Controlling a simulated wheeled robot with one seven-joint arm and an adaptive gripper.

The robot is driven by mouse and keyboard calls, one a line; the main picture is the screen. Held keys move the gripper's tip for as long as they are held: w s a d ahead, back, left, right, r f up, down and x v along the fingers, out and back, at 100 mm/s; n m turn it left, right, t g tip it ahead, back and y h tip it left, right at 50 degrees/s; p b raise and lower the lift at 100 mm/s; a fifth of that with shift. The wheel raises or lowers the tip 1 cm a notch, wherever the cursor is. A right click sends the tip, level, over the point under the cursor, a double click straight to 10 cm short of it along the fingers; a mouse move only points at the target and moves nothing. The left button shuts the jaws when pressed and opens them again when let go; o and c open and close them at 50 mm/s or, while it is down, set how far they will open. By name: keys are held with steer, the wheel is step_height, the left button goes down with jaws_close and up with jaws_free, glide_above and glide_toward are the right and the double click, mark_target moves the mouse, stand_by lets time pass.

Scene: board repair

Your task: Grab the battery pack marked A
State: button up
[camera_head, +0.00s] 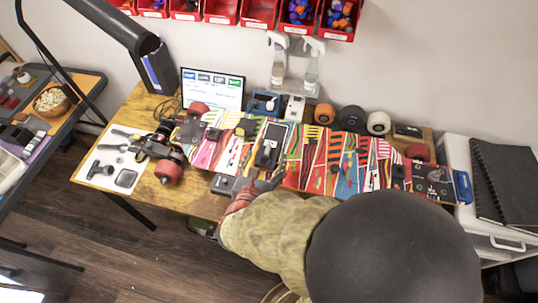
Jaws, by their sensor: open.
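A long board with a bright patterned surface (315,160) lies across the wooden table. A black rectangular pack (270,146) sits upon the middle of the board. No letter A is readable on either, so I cannot tell which pack is marked A. My arm hides the front right of the table.
A wheel truck with red wheels (168,172) and a white tool mat (115,160) are at the left. A lamp (120,28) arches over that side. A screen (212,88), spray bottles (312,70) and loose wheels (351,118) line the back. A white cabinet (455,150) stands right.

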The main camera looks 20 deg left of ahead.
mark_target(268, 148)
steer(key=x, duration=0.1)
steer(key=b+x, duration=0.1)
steer(key=x, duration=0.1)
steer(key=b+x, duration=0.1)
steer(key=x, duration=0.1)
steer(key=shift+w+a+r, duration=0.1)
steer(key=shift+a+r, duration=0.1)
steer(key=shift+a, duration=0.05)
steer(key=c, duration=1.6)
steer(key=shift+r, duration=0.1)
jaws_close()
steer(key=shift+r, duration=0.1)
